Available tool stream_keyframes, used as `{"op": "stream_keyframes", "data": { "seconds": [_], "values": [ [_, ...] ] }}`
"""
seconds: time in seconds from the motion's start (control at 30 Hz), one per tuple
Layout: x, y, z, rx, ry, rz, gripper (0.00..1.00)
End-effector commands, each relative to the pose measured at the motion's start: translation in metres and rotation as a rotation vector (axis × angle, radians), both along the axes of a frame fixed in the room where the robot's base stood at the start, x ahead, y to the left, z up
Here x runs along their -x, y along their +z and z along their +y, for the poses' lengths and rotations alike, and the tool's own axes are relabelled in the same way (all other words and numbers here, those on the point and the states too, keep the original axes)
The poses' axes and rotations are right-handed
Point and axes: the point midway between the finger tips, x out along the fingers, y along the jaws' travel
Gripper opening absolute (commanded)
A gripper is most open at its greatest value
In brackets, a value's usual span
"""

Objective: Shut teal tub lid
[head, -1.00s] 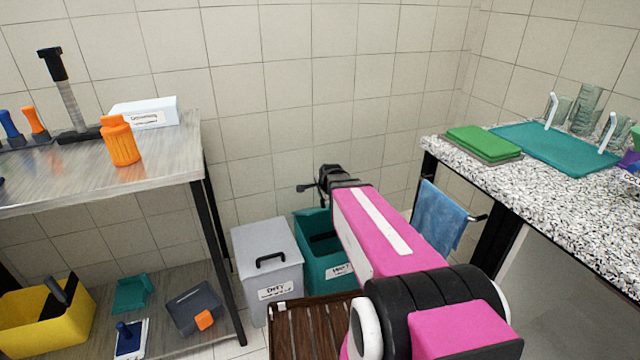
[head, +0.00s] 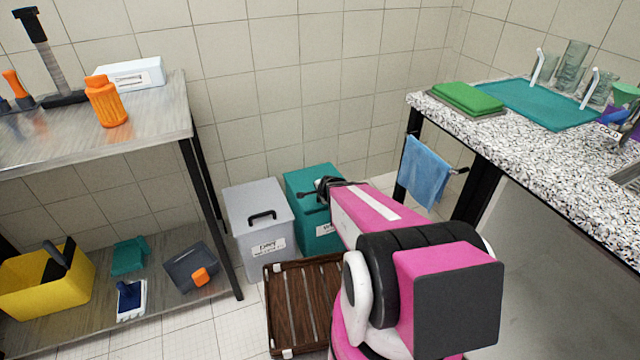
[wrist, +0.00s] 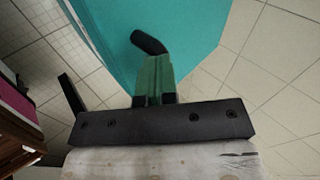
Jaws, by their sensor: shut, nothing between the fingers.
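The teal tub (head: 312,240) stands on the floor against the wall, right of the grey tub. Its teal lid (head: 308,178) is down over the opening and looks about level; my arm hides its right part, so I cannot tell if a thin gap is left. My gripper (head: 322,190) is at the lid's top, shut and empty. In the wrist view the teal lid (wrist: 195,30) fills the upper middle, with a short black piece, perhaps its handle (wrist: 148,43), just ahead of my shut fingers (wrist: 153,78). I cannot tell whether they touch the lid.
The grey tub (head: 258,222) with a black handle stands close at the left. A brown slatted crate (head: 290,310) lies on the floor in front. A steel shelf table (head: 150,140) is at the left, and a speckled counter (head: 540,150) with a blue towel (head: 427,172) at the right.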

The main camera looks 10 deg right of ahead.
Motion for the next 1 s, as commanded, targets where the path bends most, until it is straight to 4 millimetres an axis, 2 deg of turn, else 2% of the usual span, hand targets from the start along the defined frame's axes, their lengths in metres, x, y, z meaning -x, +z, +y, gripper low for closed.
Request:
{"op": "stream_keyframes", "data": {
  "seconds": [0.1, 0.3, 1.0],
  "values": [
    [0.003, -0.012, -0.001, -0.001, -0.001, 0.000, 0.00],
    [0.005, -0.022, -0.001, 0.000, 0.000, 0.000, 0.00],
    [0.011, -0.022, -0.002, -0.001, 0.001, 0.003, 0.00]
  ]
}}
